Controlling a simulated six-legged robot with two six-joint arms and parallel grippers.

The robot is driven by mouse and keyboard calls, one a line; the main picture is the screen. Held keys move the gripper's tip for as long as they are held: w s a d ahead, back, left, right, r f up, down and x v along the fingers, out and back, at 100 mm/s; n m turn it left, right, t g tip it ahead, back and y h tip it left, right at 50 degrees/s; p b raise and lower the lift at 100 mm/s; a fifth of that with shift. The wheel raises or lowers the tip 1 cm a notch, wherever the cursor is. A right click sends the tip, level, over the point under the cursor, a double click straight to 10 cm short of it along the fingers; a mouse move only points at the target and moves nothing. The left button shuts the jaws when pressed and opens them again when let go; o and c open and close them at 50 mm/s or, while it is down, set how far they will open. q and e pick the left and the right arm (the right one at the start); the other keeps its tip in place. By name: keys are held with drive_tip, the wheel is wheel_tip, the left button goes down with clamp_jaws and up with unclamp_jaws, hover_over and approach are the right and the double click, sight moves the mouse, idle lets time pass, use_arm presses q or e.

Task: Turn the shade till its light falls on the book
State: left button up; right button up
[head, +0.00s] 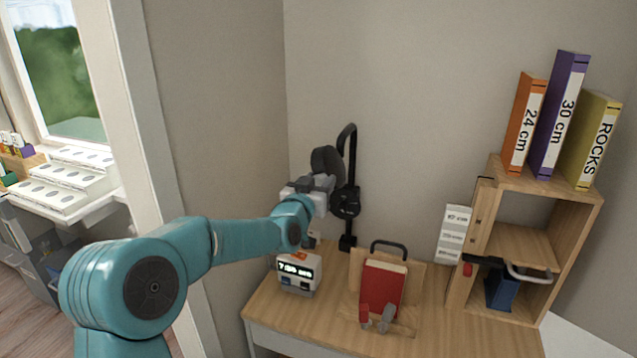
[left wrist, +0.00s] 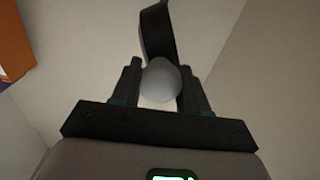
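The black wall lamp has a dark round shade (head: 326,160) on a bent arm, with a joint below it, in the head view. My left gripper (head: 314,190) is up against the near side of the shade. In the left wrist view, its two dark fingers (left wrist: 160,82) stand on both sides of a pale round knob (left wrist: 161,78), with no gap visible. A dark curved part (left wrist: 156,30) of the shade rises behind the knob. The red book (head: 382,288) leans on a wooden stand (head: 413,282) on the desk, below and right of the lamp. I see no clear light patch on it.
A white clock (head: 299,273) stands on the desk (head: 268,318) below my gripper. Red and grey clips (head: 375,318) are before the book. A wooden shelf (head: 540,190) with several binders stands at the right. A window (head: 55,60) is at the left.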

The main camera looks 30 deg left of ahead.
use_arm(q)
drive_tip(key=n+b, duration=0.4)
drive_tip(key=b, duration=0.3)
drive_tip(key=shift+f+b, duration=0.2)
drive_tip(key=shift+b, duration=0.1)
drive_tip(key=shift+r+n+b, duration=0.25)
drive_tip(key=shift+n+b, duration=0.05)
drive_tip(key=shift+n, duration=0.4)
drive_tip(key=shift+r, duration=0.1)
drive_tip(key=o, duration=1)
drive_tip(key=shift+o, duration=0.2)
drive_tip(key=b+v, duration=0.2)
drive_tip(key=v, duration=1.4)
drive_tip(key=shift+s, duration=0.2)
drive_tip(key=shift+d, duration=0.1)
